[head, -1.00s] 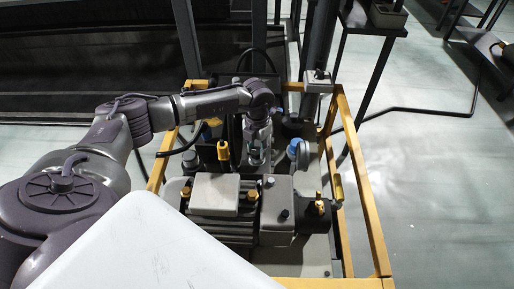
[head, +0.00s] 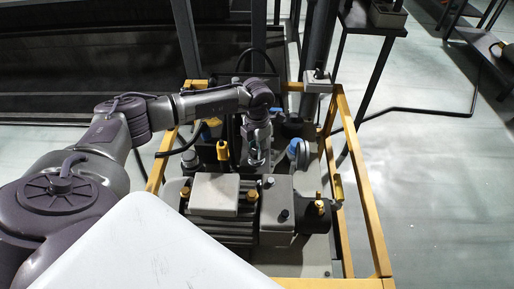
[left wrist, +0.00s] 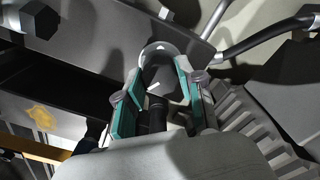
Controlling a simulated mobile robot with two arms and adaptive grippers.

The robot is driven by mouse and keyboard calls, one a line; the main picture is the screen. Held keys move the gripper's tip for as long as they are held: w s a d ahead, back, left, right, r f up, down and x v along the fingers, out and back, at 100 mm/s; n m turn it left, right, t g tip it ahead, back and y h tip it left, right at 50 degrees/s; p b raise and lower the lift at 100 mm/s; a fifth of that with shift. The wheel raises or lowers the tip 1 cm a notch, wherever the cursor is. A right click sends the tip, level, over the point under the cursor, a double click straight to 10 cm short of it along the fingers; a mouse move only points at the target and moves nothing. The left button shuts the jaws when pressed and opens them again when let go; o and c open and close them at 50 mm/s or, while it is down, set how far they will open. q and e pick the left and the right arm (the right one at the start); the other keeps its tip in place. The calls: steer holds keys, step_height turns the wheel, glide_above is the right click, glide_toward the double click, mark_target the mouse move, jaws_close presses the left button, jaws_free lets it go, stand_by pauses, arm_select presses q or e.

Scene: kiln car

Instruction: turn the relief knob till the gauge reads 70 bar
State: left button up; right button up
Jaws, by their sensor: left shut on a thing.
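My left gripper (head: 255,160) reaches down into the middle of the machine in the head view. In the left wrist view, the teal-padded fingers of my left gripper (left wrist: 160,98) stand on either side of a dark round knob (left wrist: 162,78) and are shut on it. A white pointer line shows on the knob, and a pale plate with a small white mark lies around its far side. In the head view the knob is hidden by the gripper. No gauge reading can be made out in either view. My right gripper is not in view.
A yellow frame (head: 372,225) surrounds the machine. A grey motor block (head: 215,195) and yellow-capped fittings (head: 223,150) stand close in front of and left of the gripper. A blue-capped round part (head: 299,149) is on its right. Open floor (head: 440,180) lies to the right.

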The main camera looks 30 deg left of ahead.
mark_target(257, 150)
arm_select(q)
steer(key=o, duration=1.1)
steer(key=shift+o, duration=0.2)
step_height(257, 150, up, 12)
stand_by(0.3)
